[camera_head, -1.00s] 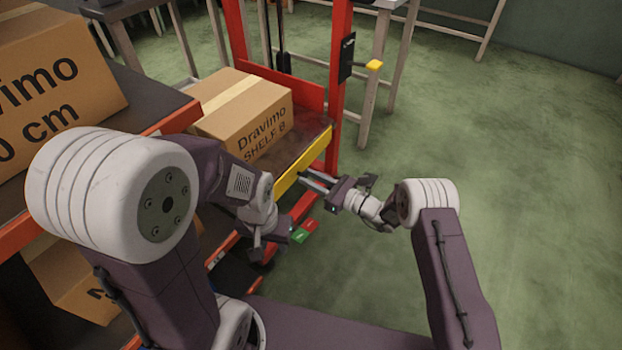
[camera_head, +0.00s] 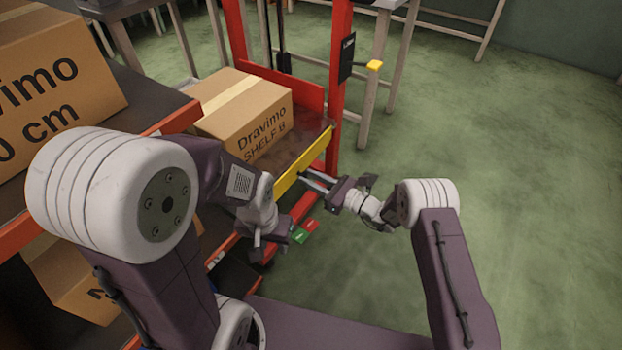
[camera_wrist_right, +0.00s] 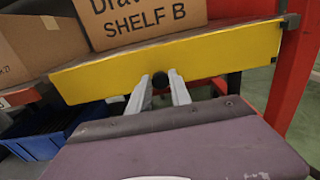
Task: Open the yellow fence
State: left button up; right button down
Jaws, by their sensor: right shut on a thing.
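The yellow fence (camera_head: 317,152) is a flat bar along the open edge of the red lift's platform, in front of the Dravimo SHELF B box (camera_head: 240,115). In the right wrist view the fence (camera_wrist_right: 215,52) spans the picture and stands upright below the box, with a dark round knob (camera_wrist_right: 160,80) on its face. My right gripper (camera_head: 306,179) is at the fence's outer side. Its fingers (camera_wrist_right: 160,88) are closed around the knob. My left gripper (camera_head: 272,246) hangs low beside the rack, apart from the fence; its finger gap is unclear.
The red lift frame (camera_head: 340,75) rises behind the platform, with a yellow-tipped lever (camera_head: 374,65). A rack with large boxes (camera_head: 60,90) stands at left. Red and green buttons (camera_head: 302,232) sit below the platform. The green floor at right is clear.

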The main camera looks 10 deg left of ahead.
notch_tip(320, 180, up, 6)
jog(key=p, duration=0.5)
jog(key=c, duration=1.2)
grip_release()
jog(key=shift+r, duration=0.1)
jog(key=p+v, duration=0.4)
jog(key=v, duration=0.5)
